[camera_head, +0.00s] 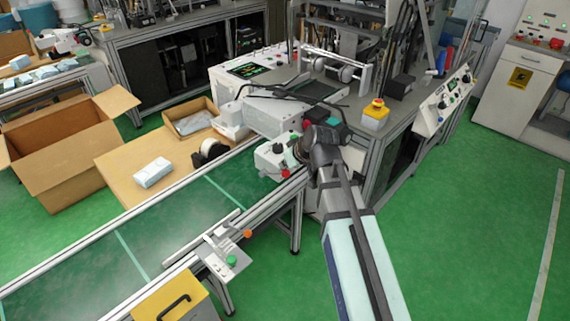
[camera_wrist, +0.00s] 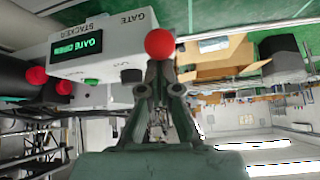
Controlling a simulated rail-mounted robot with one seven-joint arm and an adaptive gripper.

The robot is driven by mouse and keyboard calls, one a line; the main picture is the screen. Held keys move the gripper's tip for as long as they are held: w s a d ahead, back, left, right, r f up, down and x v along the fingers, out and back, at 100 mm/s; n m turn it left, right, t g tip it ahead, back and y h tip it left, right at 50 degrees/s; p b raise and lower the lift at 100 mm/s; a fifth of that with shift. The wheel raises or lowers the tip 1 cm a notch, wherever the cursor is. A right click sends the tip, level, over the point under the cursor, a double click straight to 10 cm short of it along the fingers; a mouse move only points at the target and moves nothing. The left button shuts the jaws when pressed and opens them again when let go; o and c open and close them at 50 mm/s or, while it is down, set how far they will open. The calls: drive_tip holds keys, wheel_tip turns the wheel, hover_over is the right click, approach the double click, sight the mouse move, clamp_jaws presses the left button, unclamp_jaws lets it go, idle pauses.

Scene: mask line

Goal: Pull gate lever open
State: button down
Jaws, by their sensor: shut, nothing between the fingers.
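The gate stacker box (camera_wrist: 105,48) is white, with "GATE STACKER" lettering and a lit green display (camera_wrist: 78,46) that appears to read "GATE OPEN". It fills the upper left of the wrist view. In the head view, a small white box (camera_head: 270,160) stands at the conveyor's far end with a red knob (camera_head: 286,173) on its near side. In the wrist view, a red ball knob (camera_wrist: 160,43) is just beyond the fingertips of my gripper (camera_wrist: 163,72). The fingers are shut and empty. I cannot tell whether they touch the knob. The lever's shaft is hidden.
The green conveyor (camera_head: 160,220) runs from lower left to the box. A machine (camera_head: 290,105) stands behind it. Green floor (camera_head: 470,230) at right is clear.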

wheel_tip(320, 180, up, 3)
drive_tip(key=w+a+p, duration=0.1)
drive_tip(key=w+p, duration=0.1)
drive_tip(key=w, duration=0.1)
drive_tip(key=s+d+r+b, duration=0.2)
drive_tip(key=s+d+r, duration=0.2)
drive_tip(key=s, duration=0.3)
drive_tip(key=shift+s+d, duration=0.3)
drive_tip(key=shift+d, duration=0.35)
